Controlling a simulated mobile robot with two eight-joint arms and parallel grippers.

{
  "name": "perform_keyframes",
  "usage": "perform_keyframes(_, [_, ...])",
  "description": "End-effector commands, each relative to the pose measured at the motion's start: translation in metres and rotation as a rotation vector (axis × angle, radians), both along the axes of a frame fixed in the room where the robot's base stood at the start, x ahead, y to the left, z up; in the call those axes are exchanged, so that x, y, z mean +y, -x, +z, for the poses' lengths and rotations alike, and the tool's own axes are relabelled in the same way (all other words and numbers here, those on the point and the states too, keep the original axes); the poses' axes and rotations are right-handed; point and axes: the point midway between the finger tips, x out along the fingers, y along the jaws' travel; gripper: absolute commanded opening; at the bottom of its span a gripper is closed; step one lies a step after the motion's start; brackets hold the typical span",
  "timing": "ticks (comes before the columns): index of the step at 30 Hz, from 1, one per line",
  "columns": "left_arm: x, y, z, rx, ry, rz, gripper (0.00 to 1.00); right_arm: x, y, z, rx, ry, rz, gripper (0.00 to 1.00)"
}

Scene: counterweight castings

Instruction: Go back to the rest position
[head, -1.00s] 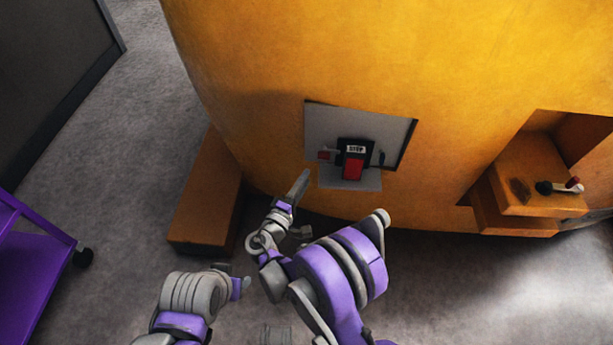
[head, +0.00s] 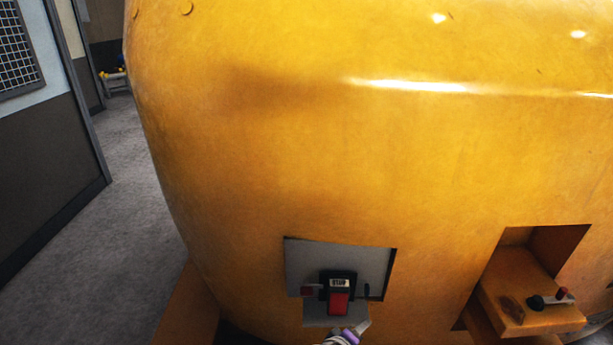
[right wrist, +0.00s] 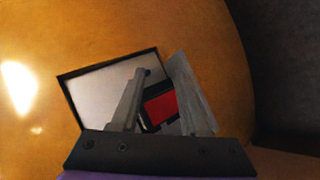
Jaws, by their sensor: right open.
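My right gripper (head: 358,330) shows only in part at the bottom edge of the head view, just below the red switch. In the right wrist view its two fingers (right wrist: 162,70) are apart, with the recess and the red switch beyond them. I see nothing held between them. The red switch (head: 338,303) with a black housing and a white label sits in a grey square recess (head: 368,262) in the large yellow casting (head: 300,160). My left gripper is out of the head view.
An orange block (head: 188,315) stands at the casting's lower left. Grey floor (head: 130,215) is clear at the left, beside a dark wall panel (head: 45,180).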

Motion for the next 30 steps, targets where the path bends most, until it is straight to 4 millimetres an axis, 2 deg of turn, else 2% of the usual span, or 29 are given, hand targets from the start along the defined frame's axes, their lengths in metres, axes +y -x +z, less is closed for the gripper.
perform_keyframes(1, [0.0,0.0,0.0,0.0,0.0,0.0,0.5,-0.019,0.019,0.005,0.032,-0.061,-0.041,0.45])
perform_keyframes(6, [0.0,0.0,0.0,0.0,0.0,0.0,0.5,-0.054,0.082,0.011,0.121,-0.288,-0.164,0.45])
perform_keyframes(10, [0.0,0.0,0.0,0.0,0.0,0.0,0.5,-0.066,0.134,0.012,0.167,-0.468,-0.256,0.45])
perform_keyframes(15, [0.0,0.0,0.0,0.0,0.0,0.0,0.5,-0.065,0.189,0.011,0.195,-0.674,-0.348,0.45])
perform_keyframes(21, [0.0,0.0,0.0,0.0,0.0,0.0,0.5,-0.056,0.232,0.008,0.202,-0.856,-0.425,0.45])
perform_keyframes(25, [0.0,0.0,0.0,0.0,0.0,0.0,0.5,-0.048,0.254,0.005,0.195,-0.963,-0.466,0.45])
perform_keyframes(27, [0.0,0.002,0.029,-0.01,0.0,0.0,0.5,-0.048,0.252,0.035,0.188,-0.956,-0.454,0.45])
perform_keyframes(30, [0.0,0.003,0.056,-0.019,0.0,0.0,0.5,-0.048,0.253,0.062,0.181,-0.957,-0.449,0.45])
